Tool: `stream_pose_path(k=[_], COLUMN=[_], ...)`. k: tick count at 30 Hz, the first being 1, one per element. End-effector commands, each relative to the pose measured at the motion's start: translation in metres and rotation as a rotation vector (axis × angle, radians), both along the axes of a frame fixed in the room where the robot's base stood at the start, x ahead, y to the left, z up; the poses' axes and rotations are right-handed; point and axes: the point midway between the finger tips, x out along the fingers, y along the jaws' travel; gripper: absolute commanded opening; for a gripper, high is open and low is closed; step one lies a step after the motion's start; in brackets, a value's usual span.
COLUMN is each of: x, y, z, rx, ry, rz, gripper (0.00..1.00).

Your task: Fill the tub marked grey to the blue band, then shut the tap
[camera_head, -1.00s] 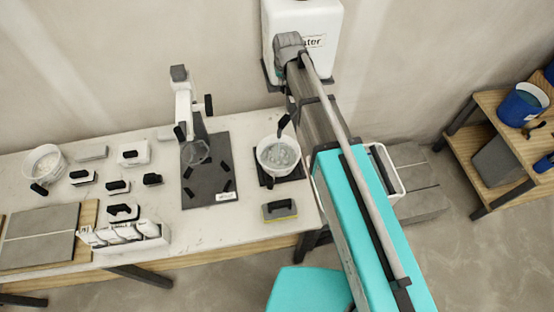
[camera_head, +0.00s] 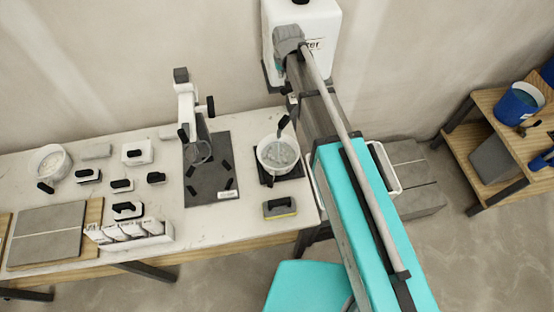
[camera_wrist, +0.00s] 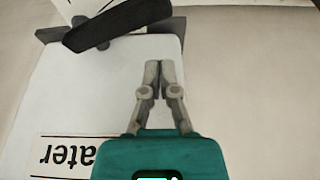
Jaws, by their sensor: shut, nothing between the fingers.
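A white tub (camera_head: 264,158) with pale grey contents stands on a dark pad at the right end of the bench. Its marking and any blue band cannot be made out. A dark handle or spout shows just above the tub; I cannot tell if water runs. The white water tank (camera_head: 318,22) is behind, partly covered by my arm. In the wrist view the tank (camera_wrist: 75,95) fills the left, with a black lever (camera_wrist: 118,22) across its top. My gripper (camera_wrist: 165,66) is shut and empty, apart from the lever in the picture.
Another dark mat (camera_head: 212,180) with a white stand (camera_head: 187,105) is left of the tub. A sponge float (camera_head: 280,208) lies in front. Several small black-handled tools and tiles (camera_head: 45,235) fill the left. A shelf with a blue bucket (camera_head: 520,103) is at right.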

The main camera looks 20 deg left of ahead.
Motion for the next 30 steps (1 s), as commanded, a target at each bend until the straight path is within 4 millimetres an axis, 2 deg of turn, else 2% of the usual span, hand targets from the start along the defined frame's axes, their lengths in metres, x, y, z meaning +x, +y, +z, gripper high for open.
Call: stream_pose_path(k=[24, 30], x=[-0.034, -0.037], y=[-0.043, -0.048], z=[0.0, 0.0], rx=[0.0, 0.0], ry=[0.0, 0.0], rz=[-0.001, 0.0], gripper=[0.0, 0.0])
